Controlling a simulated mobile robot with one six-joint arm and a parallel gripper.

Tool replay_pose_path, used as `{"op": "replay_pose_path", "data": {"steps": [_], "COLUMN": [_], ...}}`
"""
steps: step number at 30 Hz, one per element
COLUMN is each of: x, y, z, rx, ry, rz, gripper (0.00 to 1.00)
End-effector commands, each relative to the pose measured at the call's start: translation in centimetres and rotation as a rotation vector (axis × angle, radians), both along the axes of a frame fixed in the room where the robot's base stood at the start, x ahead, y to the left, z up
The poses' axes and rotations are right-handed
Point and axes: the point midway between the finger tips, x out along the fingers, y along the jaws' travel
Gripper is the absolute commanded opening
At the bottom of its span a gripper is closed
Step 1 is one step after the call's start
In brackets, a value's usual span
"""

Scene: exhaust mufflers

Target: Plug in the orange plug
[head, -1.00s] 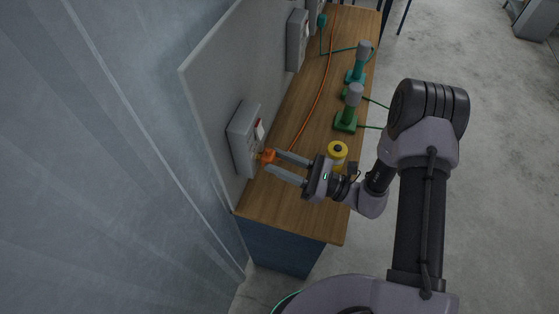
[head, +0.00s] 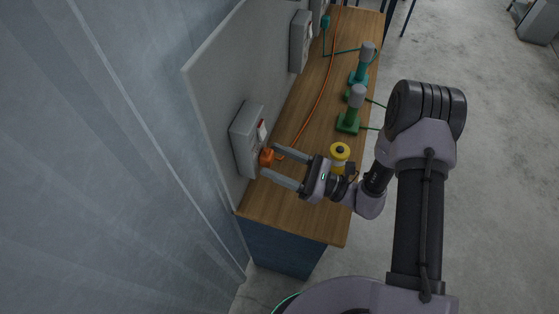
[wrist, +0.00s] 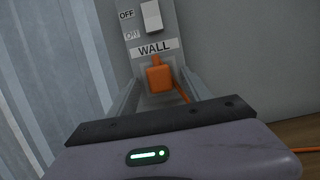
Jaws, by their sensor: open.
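The orange plug (head: 266,157) is at the front of the nearest grey wall box (head: 246,140), low on its face. In the wrist view the plug (wrist: 160,78) sits just below the WALL label and appears to be at the socket; its prongs are hidden, so I cannot tell how deep it sits. My gripper (head: 271,161) is open, with one finger on each side of the plug and gaps between. The fingers also flank it in the wrist view (wrist: 160,88). The orange cable (head: 316,101) runs from the plug back along the bench.
A white switch (wrist: 151,16) with OFF and ON labels is above the plug. On the wooden bench (head: 290,212) stand a yellow round object (head: 340,151), a green tool (head: 349,116) and a teal tool (head: 361,70). A grey panel (head: 215,95) backs the bench.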

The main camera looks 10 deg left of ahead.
Motion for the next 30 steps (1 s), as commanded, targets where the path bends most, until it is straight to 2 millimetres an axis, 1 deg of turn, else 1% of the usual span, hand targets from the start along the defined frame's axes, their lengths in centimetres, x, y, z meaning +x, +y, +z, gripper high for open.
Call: {"op": "replay_pose_path", "data": {"steps": [5,8,11,24,27,30], "x": [0.0,0.0,-0.1,-0.9,-1.1,-1.2], "y": [-0.1,-0.8,-2.6,-13.0,-14.8,-16.0], "z": [0.0,-0.2,-0.5,-3.4,-4.0,-4.3], "rx": [0.0,0.0,0.0,0.0,0.0,0.0], "ry": [0.0,0.001,0.003,0.0,0.0,-0.001], "rz": [0.0,-0.002,-0.006,-0.005,-0.003,-0.001], "gripper": [0.57,0.57,0.57,0.57,0.57,0.57]}}
